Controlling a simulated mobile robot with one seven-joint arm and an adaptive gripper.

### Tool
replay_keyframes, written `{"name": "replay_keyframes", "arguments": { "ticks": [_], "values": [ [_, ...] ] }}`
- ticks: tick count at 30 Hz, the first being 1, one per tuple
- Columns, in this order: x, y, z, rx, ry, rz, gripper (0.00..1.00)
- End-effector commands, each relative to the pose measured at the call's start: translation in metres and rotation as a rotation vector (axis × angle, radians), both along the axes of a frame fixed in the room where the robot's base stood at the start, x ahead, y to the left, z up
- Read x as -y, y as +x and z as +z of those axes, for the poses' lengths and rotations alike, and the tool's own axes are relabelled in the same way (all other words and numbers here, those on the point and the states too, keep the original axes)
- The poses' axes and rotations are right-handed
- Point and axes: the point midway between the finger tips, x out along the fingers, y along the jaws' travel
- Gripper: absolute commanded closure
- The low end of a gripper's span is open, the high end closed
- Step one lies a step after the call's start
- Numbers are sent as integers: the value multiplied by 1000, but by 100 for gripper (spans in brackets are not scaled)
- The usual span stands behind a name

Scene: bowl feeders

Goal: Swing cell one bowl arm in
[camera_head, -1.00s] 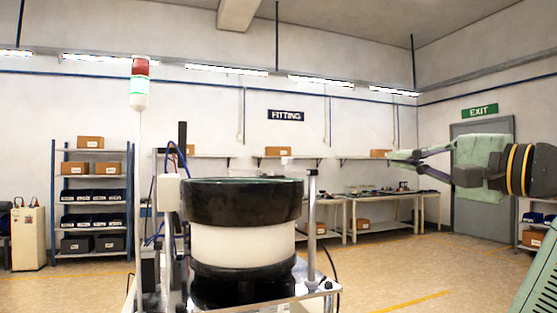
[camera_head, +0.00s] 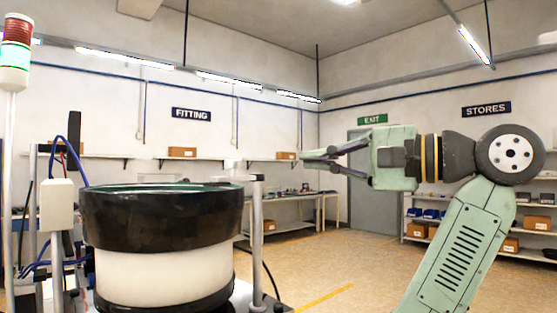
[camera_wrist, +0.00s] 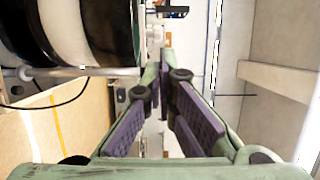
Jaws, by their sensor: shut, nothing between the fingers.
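The bowl feeder (camera_head: 165,275) stands at left in the head view, with a black rimmed bowl and a white band below. Its side also shows at the upper left of the wrist view (camera_wrist: 85,25). An upright metal post (camera_head: 257,235) with a small bracket on top stands at the bowl's right side. I cannot tell for sure which part is the bowl arm. My gripper (camera_head: 308,159) is level, pointing left, to the right of the post and apart from it in the picture. Its fingers are shut and empty, also seen in the wrist view (camera_wrist: 160,72).
A signal tower (camera_head: 14,60) with red and green lights stands at the far left. A white box (camera_head: 57,205) with blue cables is beside the bowl. Benches line the back wall, and shelving (camera_head: 430,215) is at the right. Open floor (camera_head: 340,270) lies right of the feeder.

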Motion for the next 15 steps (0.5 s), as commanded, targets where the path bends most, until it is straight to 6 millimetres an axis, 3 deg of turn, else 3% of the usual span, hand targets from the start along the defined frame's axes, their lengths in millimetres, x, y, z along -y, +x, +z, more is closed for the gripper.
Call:
{"name": "replay_keyframes", "arguments": {
  "ticks": [15],
  "values": [
    [-83,60,3,-1,0,3,100]
  ]
}}
